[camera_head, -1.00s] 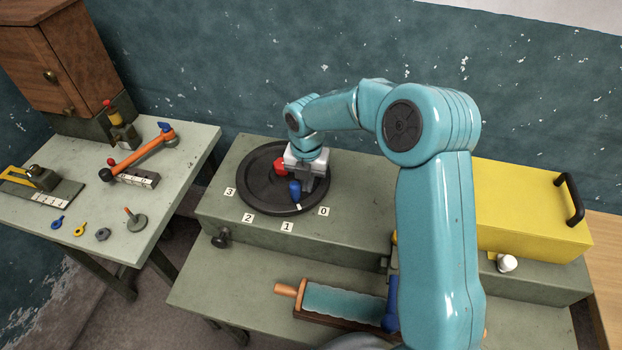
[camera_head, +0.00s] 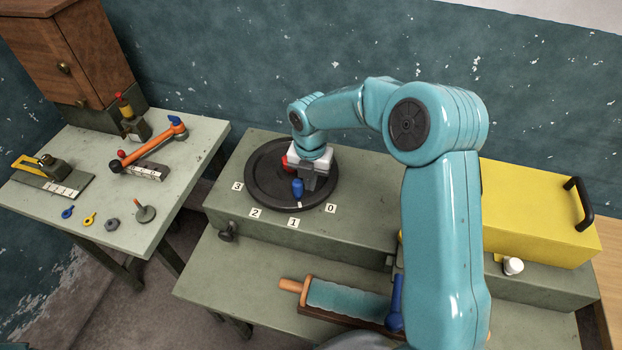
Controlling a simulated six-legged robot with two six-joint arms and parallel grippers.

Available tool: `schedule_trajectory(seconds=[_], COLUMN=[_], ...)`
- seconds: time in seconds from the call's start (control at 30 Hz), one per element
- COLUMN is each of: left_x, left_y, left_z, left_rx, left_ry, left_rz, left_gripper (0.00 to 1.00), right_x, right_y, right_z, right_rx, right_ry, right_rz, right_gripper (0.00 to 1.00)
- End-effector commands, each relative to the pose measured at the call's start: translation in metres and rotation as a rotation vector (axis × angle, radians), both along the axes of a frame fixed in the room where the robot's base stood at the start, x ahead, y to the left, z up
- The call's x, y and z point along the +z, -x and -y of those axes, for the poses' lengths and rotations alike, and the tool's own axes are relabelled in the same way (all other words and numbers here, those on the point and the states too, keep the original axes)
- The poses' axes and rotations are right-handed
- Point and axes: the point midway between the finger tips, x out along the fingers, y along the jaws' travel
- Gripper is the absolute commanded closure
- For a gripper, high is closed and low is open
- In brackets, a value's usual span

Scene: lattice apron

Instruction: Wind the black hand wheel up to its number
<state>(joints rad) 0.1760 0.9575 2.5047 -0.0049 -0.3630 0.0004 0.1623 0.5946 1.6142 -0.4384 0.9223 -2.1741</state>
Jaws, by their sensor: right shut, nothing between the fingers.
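The black hand wheel (camera_head: 262,190) lies flat on top of a grey-green box. A blue handle (camera_head: 298,188) stands up near its front rim, with a white mark (camera_head: 299,205) in front of it. The mark points between number plates 1 (camera_head: 293,222) and 0 (camera_head: 330,208), nearer 1. Plates 2 (camera_head: 256,213) and 3 (camera_head: 238,187) follow to the left. My right gripper (camera_head: 309,184) is shut and empty, low over the wheel, just right of the handle; I cannot tell whether it touches. It hides part of the wheel. My left gripper is not in view.
A yellow case (camera_head: 530,215) with a black handle stands at right. The left table (camera_head: 165,210) carries an orange lever (camera_head: 150,147) and small tools. My right arm covers the middle right.

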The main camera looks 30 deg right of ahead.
Motion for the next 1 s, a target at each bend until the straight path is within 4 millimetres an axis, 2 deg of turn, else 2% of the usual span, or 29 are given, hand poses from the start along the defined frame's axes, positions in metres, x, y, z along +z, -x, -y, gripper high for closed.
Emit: schedule_trajectory(seconds=[1.0], left_x=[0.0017], left_y=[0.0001], left_z=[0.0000], left_rx=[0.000], left_ry=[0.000], left_rz=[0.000], left_gripper=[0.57], right_x=[0.0002], right_y=[-0.0027], right_z=[-0.0067], right_rx=[0.000], right_ry=[-0.001], right_rz=[0.001], right_gripper=[1.00])
